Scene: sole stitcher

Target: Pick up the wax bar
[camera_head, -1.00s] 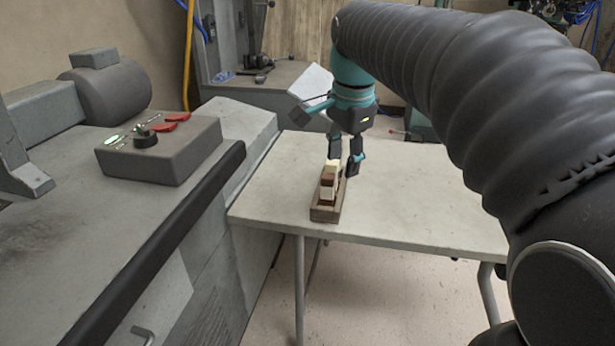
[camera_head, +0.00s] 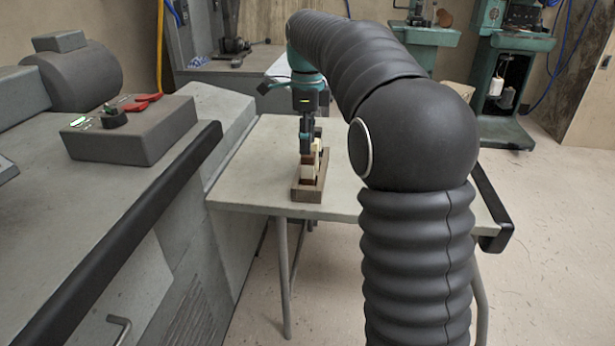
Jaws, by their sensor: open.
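A small wooden tray (camera_head: 307,196) stands on the table. It holds several small blocks in a row, including a cream block (camera_head: 308,172) at the front and a reddish-brown block (camera_head: 307,159) behind it. I cannot tell from this view which of them is the wax bar. My gripper (camera_head: 310,148) points down over the back part of the tray, with its jaws open. The fingers are close to the blocks and partly hide those at the back. I cannot tell whether the fingertips touch any block.
The grey table (camera_head: 250,175) is mostly clear around the tray. At the left stands a large grey machine with a control box (camera_head: 135,132) and a black rail (camera_head: 160,215) along its edge. Teal machines (camera_head: 505,70) stand at the back right. The floor at right is open.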

